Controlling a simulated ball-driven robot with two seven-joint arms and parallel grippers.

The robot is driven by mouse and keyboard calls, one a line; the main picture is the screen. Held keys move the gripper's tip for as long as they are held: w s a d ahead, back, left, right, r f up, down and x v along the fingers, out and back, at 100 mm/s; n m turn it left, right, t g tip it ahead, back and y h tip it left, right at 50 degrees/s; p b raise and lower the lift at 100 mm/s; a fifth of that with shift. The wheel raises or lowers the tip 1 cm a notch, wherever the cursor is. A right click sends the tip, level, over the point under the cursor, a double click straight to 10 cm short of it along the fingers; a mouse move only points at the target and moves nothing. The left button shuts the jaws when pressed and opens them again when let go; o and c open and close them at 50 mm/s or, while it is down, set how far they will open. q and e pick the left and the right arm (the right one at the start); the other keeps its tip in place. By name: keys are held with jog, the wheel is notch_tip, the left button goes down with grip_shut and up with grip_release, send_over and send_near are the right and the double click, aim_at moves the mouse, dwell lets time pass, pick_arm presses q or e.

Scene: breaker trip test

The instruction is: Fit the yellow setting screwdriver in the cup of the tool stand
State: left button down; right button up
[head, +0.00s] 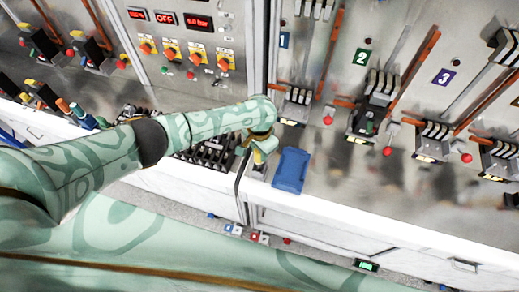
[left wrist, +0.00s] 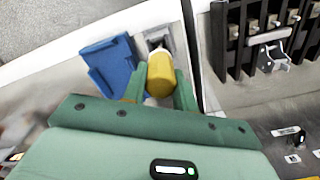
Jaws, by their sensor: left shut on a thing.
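My left gripper (head: 259,147) is at the counter's front edge, left of the blue tray. In the left wrist view its two green fingers (left wrist: 160,92) are shut on the yellow setting screwdriver (left wrist: 161,72), whose thick yellow handle lies between them. A bit of yellow (head: 258,156) shows below the gripper in the head view. A small grey square holder, which looks like the tool stand (left wrist: 153,38), shows just beyond the handle. The handle hides part of it, and I cannot tell whether the screwdriver's tip is in its cup. My right gripper is not in view.
The blue tray (head: 291,170) lies close beside my left gripper; it also shows in the left wrist view (left wrist: 108,66). A black rack (left wrist: 262,35) stands on the other side. Breakers with red knobs (head: 376,107) line the panel behind. The counter's front edge is close.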

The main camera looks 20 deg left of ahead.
pick_arm(q)
jog(key=shift+f+b, duration=1)
jog(key=shift+f, duration=0.6)
jog(key=c, duration=1)
grip_release()
jog(key=shift+r, duration=0.15)
notch_tip(320, 180, up, 16)
jog(key=p, duration=0.4)
